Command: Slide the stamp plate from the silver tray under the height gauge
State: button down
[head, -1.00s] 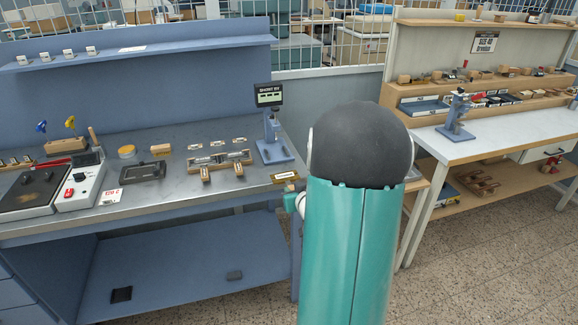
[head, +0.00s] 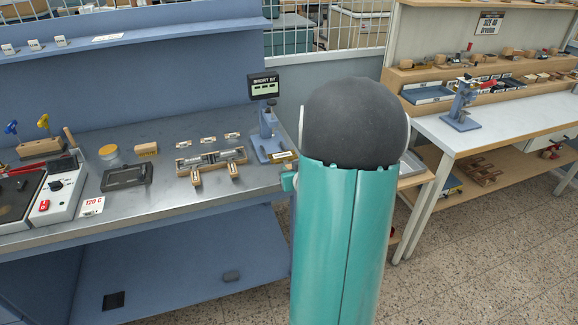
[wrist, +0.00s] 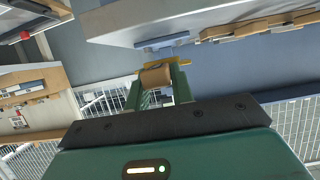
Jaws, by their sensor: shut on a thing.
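The stamp plate (head: 284,155) is a small brass plate at the front right of the height gauge's base in the head view. The height gauge (head: 267,124) is blue, at the bench's right end, with a display headed "SHORT BY". In the wrist view my gripper (wrist: 157,76) is shut on the plate's round wooden handle, with the brass plate (wrist: 182,62) just beyond. Whether the plate touches the base or lies under the gauge's tip, I cannot tell. The silver tray (head: 412,164) is partly hidden behind my arm.
A wooden fixture (head: 211,163) stands left of the gauge. A dark frame (head: 126,176) and a hot plate unit (head: 58,190) are farther left on the metal bench (head: 150,215). The right bench (head: 520,125) holds another blue stand (head: 462,105).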

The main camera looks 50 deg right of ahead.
aim_at(280, 153)
jog(key=shift+w+a+r, duration=0.1)
jog(key=shift+w+r, duration=0.05)
jog(key=shift+w, duration=0.1)
jog(key=shift+s+r, duration=0.1)
jog(key=shift+s, duration=0.15)
jog(key=shift+w+d+f, duration=0.2)
jog(key=shift+w+d, duration=0.6)
jog(key=shift+w, duration=0.65)
jog(key=shift+w+d+f, duration=0.15)
jog(key=shift+w+d, duration=0.7)
jog(key=shift+w, duration=0.6)
jog(key=shift+w+d+f, duration=0.2)
jog(key=shift+w+d, duration=0.6)
jog(key=shift+w, duration=0.65)
jog(key=shift+f, duration=0.9)
